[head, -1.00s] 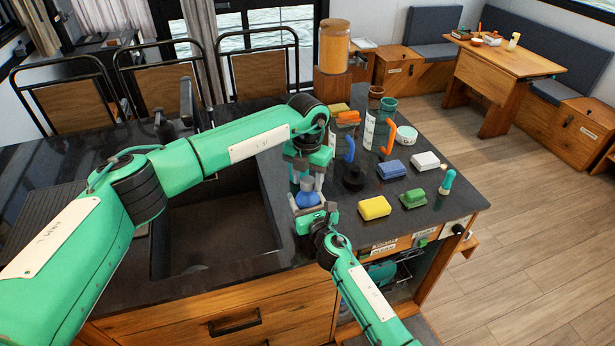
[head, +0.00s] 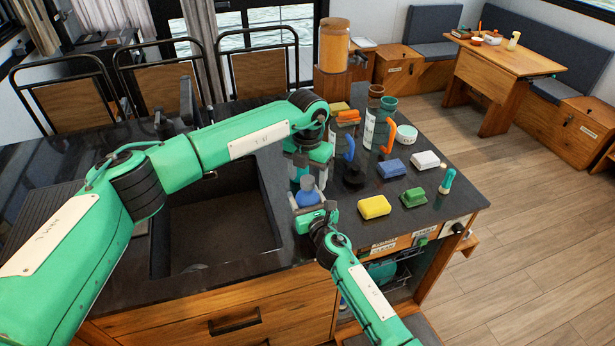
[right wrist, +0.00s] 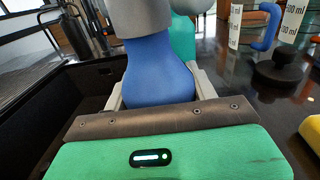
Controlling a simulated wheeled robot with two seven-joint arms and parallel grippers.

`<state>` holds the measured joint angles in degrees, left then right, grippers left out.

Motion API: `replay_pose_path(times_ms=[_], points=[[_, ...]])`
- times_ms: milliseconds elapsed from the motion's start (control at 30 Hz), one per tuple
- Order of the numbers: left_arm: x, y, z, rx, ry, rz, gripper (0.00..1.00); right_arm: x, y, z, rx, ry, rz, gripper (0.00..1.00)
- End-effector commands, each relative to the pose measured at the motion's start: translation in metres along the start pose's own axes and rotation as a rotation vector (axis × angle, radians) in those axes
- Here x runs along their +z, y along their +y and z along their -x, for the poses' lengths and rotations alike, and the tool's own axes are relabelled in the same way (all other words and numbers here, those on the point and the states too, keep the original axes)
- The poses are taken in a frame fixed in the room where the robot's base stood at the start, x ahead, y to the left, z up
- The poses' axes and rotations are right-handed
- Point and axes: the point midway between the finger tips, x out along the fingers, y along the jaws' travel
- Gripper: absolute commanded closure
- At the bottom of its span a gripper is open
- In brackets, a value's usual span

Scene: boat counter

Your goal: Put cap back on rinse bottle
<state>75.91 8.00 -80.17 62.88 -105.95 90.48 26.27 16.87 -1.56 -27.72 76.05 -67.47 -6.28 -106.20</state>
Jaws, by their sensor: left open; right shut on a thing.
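A blue rinse bottle (head: 308,192) stands on the dark counter just right of the sink. My right gripper (head: 313,209) is shut on the bottle's body, and the right wrist view shows its fingers on both sides of the blue bottle (right wrist: 158,82). My left gripper (head: 308,182) points down right over the bottle's top, its fingers open around that spot. In the right wrist view a grey, rounded part (right wrist: 146,18) covers the bottle's top; I cannot tell whether it is the cap or part of my left gripper. The bottle's neck is hidden.
The sink (head: 215,225) lies left of the bottle. An amber jar (head: 334,46) is behind.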

Motion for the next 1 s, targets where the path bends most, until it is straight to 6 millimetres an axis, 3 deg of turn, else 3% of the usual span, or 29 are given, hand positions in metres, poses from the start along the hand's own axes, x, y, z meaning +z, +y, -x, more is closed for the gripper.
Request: replay_pose_path(times_ms=[500,700,967,1000], points=[[0.001,0.0,0.099,0.0,-0.003,0.001,0.34,0.0,0.0,0.0,0.0,0.0,0.0,1.0],[0.0,0.0,0.112,-0.001,0.0,0.0,0.34,0.0,0.0,0.0,0.0,0.0,0.0,1.0],[0.0,0.0,0.113,-0.001,0.0,0.0,0.34,0.0,0.0,0.0,0.0,0.0,0.0,1.0],[0.0,0.0,0.113,-0.001,0.0,0.0,0.34,0.0,0.0,0.0,0.0,0.0,0.0,0.37]])
